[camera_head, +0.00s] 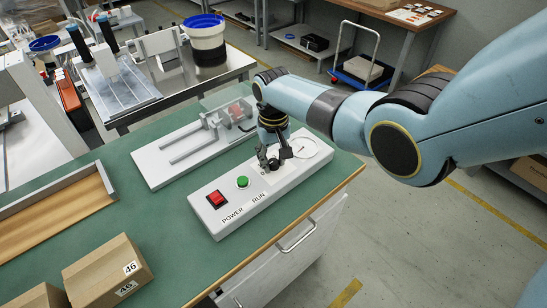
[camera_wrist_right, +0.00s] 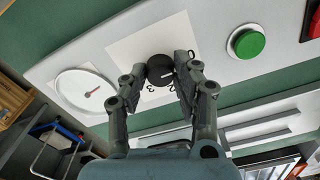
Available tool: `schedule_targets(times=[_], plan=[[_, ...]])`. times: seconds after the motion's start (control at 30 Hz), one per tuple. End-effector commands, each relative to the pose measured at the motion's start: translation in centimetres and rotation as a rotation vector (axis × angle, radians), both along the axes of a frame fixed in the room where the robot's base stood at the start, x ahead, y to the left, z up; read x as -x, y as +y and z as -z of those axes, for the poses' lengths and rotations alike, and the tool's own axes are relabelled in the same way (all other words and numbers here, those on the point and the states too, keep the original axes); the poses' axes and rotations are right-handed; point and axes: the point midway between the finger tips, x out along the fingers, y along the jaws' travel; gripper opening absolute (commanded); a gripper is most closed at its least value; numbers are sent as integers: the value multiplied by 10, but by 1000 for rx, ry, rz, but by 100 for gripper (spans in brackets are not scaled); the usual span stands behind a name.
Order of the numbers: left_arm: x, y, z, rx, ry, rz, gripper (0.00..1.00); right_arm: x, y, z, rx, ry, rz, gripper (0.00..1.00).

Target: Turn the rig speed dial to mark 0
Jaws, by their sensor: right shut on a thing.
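The speed dial (camera_wrist_right: 160,71) is a round black knob with a short white pointer line, on a pale scale plate (camera_wrist_right: 125,48) in the right wrist view. The printed 2 and 3 show beside it, and a 0 shows partly past one finger. The pointer faces right, toward that finger; any mark behind the finger is hidden. My right gripper (camera_wrist_right: 160,72) is shut on the dial, one finger on each side. In the head view my right gripper (camera_head: 270,162) reaches down onto the control box (camera_head: 240,208) and hides the dial. My left gripper is not in view.
The box also carries a red POWER switch (camera_head: 215,198), a green RUN button (camera_head: 242,182) and a round gauge (camera_head: 304,148). A grey slide fixture (camera_head: 160,165) stands behind it. Cardboard boxes (camera_head: 105,275) and a tray (camera_head: 60,210) lie on the green bench at left.

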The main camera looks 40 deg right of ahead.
Motion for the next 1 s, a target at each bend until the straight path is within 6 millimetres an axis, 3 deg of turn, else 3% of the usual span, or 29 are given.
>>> schedule_targets(times=[0.13, 0.17, 0.3, 0.67, 0.87, 1.0], plan=[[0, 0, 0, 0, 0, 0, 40, 0, 1, 0, -2, -1, -1, 0], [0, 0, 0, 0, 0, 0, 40, 0, 1, 0, -2, -1, -1, 33], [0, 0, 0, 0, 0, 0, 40, 0, 1, 0, -1, 0, 0, 51], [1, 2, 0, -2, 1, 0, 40, -1, 0, -4, 0, -2, 1, 52], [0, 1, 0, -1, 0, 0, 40, -1, 0, -31, 1, -5, 0, 52], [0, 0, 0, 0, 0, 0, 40, -1, 0, -64, 1, -5, -1, 52]])
